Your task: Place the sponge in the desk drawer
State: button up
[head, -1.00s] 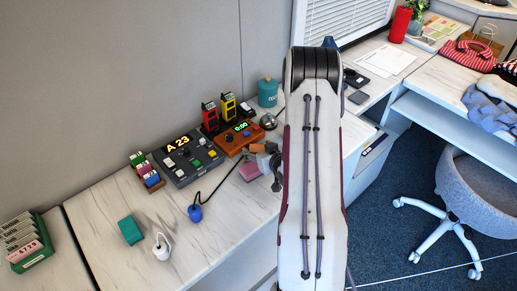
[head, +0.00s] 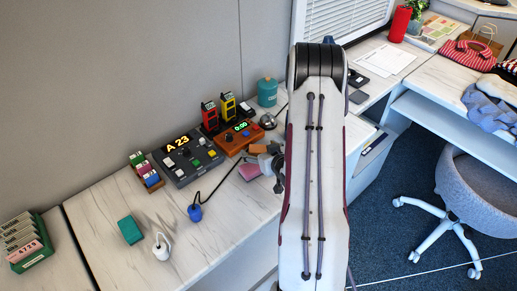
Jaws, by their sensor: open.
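A pink block (head: 249,172) lies on the white marbled desk, left of my arm. A small orange-brown block (head: 258,149) lies just behind it. A teal block (head: 131,230) lies nearer the front left of the desk. I cannot tell for certain which block is the sponge. My gripper (head: 266,161) is open, close to the right of the pink block, and partly hidden by my arm. I cannot tell if it touches anything. An open desk drawer (head: 376,147) with small items inside shows right of my arm, partly hidden by it.
A grey console reading "A 23" (head: 187,159), an orange timer box (head: 238,139), red and yellow handheld devices and a teal canister (head: 267,92) stand along the wall. A blue corded mouse-like object (head: 195,212) and a white hooked object (head: 161,247) are in front. Bare desk lies between them.

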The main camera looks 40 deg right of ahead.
jog(key=v, duration=1)
jog(key=shift+s+a, duration=0.1)
jog(key=shift+s, duration=0.1)
jog(key=shift+w+r, duration=0.1)
jog(key=shift+r, duration=0.1)
jog(key=a+r+n+g, duration=0.1)
jog(key=a+r+g, duration=0.1)
jog(key=a+r, duration=0.55)
jog(key=a+r+n+g, duration=0.15)
jog(key=a+r, duration=0.35)
jog(key=r, duration=0.5)
jog(key=s+a+r+g+y, duration=0.1)
jog(key=s+a+r, duration=0.3)
jog(key=s+a, duration=0.4)
jog(key=s+a+r+g+y, duration=0.1)
jog(key=s+a+r, duration=0.3)
jog(key=s+a, duration=0.5)
jog(key=shift+s+a+n+y, duration=0.3)
jog(key=shift+a+n+y, duration=0.15)
jog(key=shift+a+y, duration=0.3)
jog(key=shift+d+r+g, duration=0.1)
jog(key=shift+g, duration=0.15)
